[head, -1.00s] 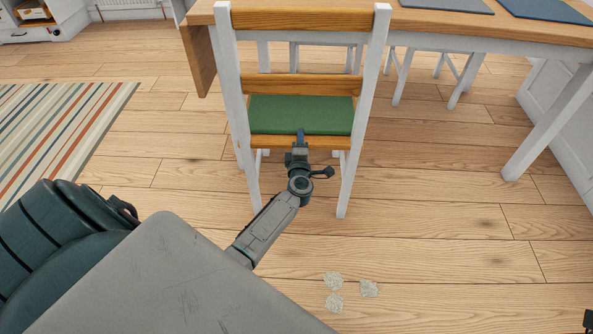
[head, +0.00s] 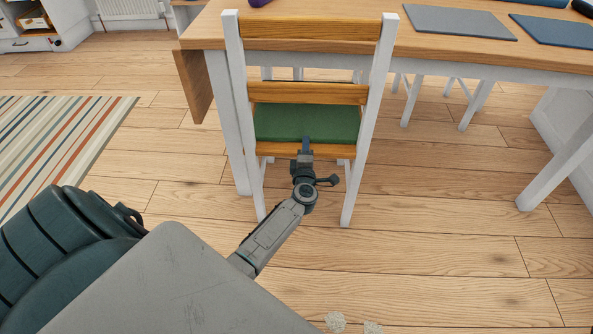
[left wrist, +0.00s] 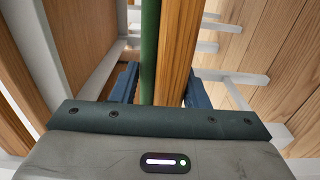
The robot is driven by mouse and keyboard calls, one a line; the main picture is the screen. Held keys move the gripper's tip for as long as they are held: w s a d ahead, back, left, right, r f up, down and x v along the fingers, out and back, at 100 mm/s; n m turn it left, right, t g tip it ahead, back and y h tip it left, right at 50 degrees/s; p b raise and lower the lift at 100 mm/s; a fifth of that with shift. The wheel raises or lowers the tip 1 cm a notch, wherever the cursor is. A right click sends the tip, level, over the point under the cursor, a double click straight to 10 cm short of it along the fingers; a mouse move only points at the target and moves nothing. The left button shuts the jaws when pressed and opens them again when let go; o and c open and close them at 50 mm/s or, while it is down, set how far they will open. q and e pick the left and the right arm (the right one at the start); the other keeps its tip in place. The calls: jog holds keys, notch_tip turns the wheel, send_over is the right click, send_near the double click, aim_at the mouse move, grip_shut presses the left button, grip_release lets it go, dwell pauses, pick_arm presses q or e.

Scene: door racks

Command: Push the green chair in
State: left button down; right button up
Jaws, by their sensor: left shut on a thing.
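The green chair (head: 307,122) has a white frame, wooden back slats and a green seat cushion. It stands upright at the table (head: 440,45), its back towards me and its seat partly under the tabletop. My left gripper (head: 306,147) is at the back edge of the seat, below the lower slat. In the left wrist view its blue fingers (left wrist: 160,88) are on both sides of the wooden seat edge (left wrist: 176,50) and the green cushion (left wrist: 149,45), shut on them. My right gripper is not in view.
A striped rug (head: 55,150) lies on the floor at left. Grey and blue mats lie on the table, and other white chair legs show beneath it. A white cabinet (head: 562,115) stands at right. Wooden floor is clear around the chair.

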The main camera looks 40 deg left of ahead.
pick_arm(q)
jog(key=shift+s+d, duration=0.1)
jog(key=shift+s, duration=0.1)
jog(key=shift+f, duration=0.15)
jog(key=c, duration=1.1)
grip_release()
jog(key=o, duration=0.4)
jog(key=shift+c, duration=0.2)
jog(key=shift+o, duration=0.3)
jog(key=shift+s+r, duration=0.1)
jog(key=shift+r, duration=0.1)
